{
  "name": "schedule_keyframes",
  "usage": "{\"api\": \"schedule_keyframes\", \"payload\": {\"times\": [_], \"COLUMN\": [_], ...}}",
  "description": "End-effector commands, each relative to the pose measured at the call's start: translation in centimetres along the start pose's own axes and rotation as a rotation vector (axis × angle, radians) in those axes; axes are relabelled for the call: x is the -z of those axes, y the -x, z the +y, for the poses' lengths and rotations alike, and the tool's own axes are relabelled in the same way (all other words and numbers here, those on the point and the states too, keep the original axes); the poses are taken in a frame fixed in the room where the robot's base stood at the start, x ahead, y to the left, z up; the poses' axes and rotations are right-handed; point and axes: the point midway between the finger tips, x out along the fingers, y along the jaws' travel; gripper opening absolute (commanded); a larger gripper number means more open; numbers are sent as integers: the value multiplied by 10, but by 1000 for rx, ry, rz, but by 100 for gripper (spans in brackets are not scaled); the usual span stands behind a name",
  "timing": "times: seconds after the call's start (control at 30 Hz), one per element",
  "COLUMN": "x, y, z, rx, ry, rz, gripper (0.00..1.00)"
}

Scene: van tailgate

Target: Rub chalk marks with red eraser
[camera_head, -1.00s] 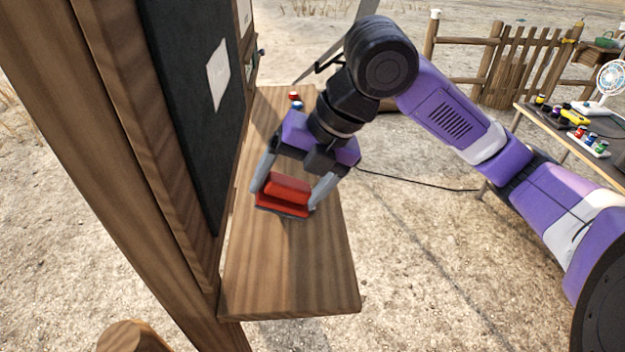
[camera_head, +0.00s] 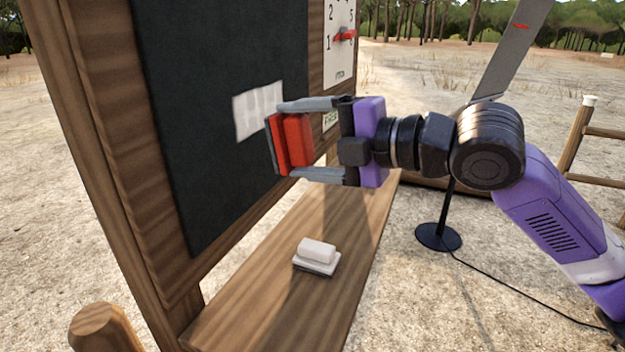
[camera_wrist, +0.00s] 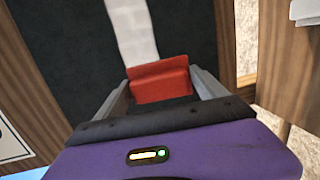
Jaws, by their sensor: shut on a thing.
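My gripper (camera_head: 291,140) is shut on the red eraser (camera_head: 298,139), which is held upright with its flat pad side turned toward the blackboard (camera_head: 215,60). The whitish chalk patch (camera_head: 258,108) is on the dark board, just left of and behind the eraser in the head view. Whether the pad touches the board I cannot tell. In the wrist view the red eraser (camera_wrist: 158,80) sits between the fingers, and the pale chalk strip (camera_wrist: 132,30) runs up the board beyond it. The eraser covers part of the chalk.
A white eraser (camera_head: 317,252) lies on the wooden shelf (camera_head: 290,290) below the board. A numbered white card with a red pointer (camera_head: 340,40) hangs at the board's right. A dark round stand base (camera_head: 438,237) is on the ground at right. Open ground lies right of the shelf.

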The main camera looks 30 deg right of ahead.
Motion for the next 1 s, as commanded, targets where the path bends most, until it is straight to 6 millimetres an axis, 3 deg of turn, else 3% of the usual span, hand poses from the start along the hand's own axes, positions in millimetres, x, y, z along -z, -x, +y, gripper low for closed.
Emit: {"api": "schedule_keyframes", "payload": {"times": [0.13,0.47,1.0], "x": [2,3,10], "y": [2,-1,-48], "z": [16,19,29], "rx": [-103,-174,-173], "ry": [-15,-23,-23], "rz": [10,12,12], "gripper": [49,49,49]}}
